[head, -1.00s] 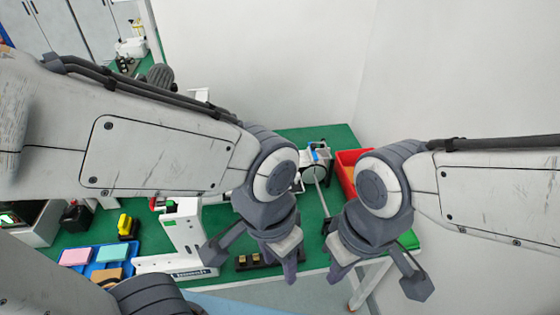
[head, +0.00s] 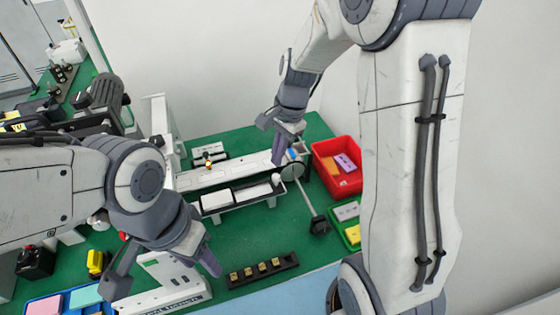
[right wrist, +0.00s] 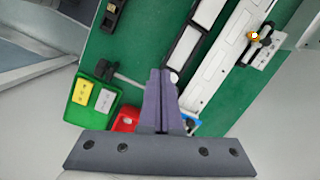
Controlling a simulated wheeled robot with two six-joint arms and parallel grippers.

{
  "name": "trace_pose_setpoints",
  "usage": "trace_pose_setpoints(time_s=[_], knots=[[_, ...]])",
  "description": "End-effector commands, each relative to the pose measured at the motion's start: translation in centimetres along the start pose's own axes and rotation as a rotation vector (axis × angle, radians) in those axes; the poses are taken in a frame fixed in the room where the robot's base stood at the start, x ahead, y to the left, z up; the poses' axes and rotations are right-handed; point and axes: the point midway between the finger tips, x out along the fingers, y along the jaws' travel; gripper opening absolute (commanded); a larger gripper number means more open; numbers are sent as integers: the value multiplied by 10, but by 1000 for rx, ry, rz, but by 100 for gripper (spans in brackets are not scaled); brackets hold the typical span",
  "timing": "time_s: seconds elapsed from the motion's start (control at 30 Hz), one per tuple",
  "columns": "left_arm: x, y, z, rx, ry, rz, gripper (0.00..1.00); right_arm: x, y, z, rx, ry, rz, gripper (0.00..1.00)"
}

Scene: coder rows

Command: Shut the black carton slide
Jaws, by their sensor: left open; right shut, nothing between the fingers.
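A long black carton slide (head: 235,206) holding white cartons (head: 216,199) lies along the front of a white machine bed on the green table. In the right wrist view the slide (right wrist: 166,62) runs up from the middle toward the top. My right gripper (head: 277,152) is shut and empty, pointing down near the right end of the machine bed. In the right wrist view its closed fingers (right wrist: 159,74) reach close to the slide's near end; I cannot tell whether they touch. My left gripper (head: 166,273) is open and empty, left of the slide above a white machine base.
A red bin (head: 336,176) and a green tray (head: 345,222) stand to the right. A rod with a black end (head: 319,226) lies between slide and tray. A black strip with brass-coloured pieces (head: 262,270) sits at the front. Green tabletop is clear in front of the slide.

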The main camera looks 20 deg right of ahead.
Motion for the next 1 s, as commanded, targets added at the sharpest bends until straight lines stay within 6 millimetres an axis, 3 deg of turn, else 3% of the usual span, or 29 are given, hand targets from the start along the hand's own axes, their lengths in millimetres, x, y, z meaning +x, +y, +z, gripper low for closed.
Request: trace_pose_setpoints(time_s=[0.03, 0.1, 0.2, 0.3, 0.47, 0.87, 1.0], knots=[[-1, 0, 0, 0, 0, 0, 50, 7, -1, -36, 175, -8, -11, 0], [-1, 0, 0, 0, 0, 0, 50, 14, 0, -72, 367, -17, -28, 0], [-2, 0, 0, 0, 0, 0, 50, 22, 4, -107, 556, -28, -45, 0], [-2, 0, 0, 0, 0, 0, 50, 27, 8, -124, 650, -34, -53, 0], [-6, 0, 0, 0, 0, 0, 50, 42, 8, -127, 676, -37, -53, 0], [-19, 1, -1, -1, 0, 0, 50, 124, 2, -124, 669, -36, -50, 0], [-31, 2, -2, -2, 0, 0, 50, 127, -11, -108, 664, -34, -53, 0]])
